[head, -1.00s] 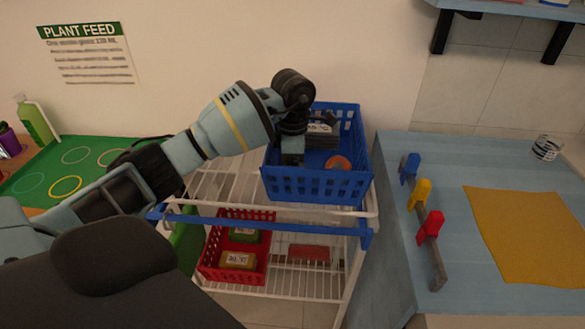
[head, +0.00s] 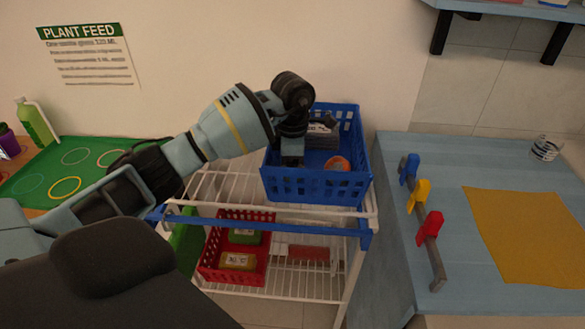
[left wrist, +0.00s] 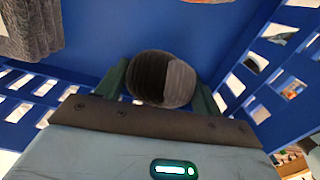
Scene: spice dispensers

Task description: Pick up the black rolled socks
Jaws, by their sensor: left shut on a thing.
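The black rolled socks (left wrist: 163,80) show in the left wrist view as a dark ribbed ball with a greyer right part. My left gripper (left wrist: 162,88) is shut on them, one finger on each side. In the head view my left gripper (head: 292,160) reaches down inside the blue basket (head: 315,187) at its left side, and the socks are hidden there behind the hand. The blue basket's floor and walls surround the socks in the wrist view. My right gripper is not in view.
The basket also holds a grey item (head: 322,130) and an orange round item (head: 337,163). It stands on a white wire rack (head: 215,188); a red basket (head: 262,262) is on the shelf below. A blue table (head: 450,160) with coloured clips stands at right.

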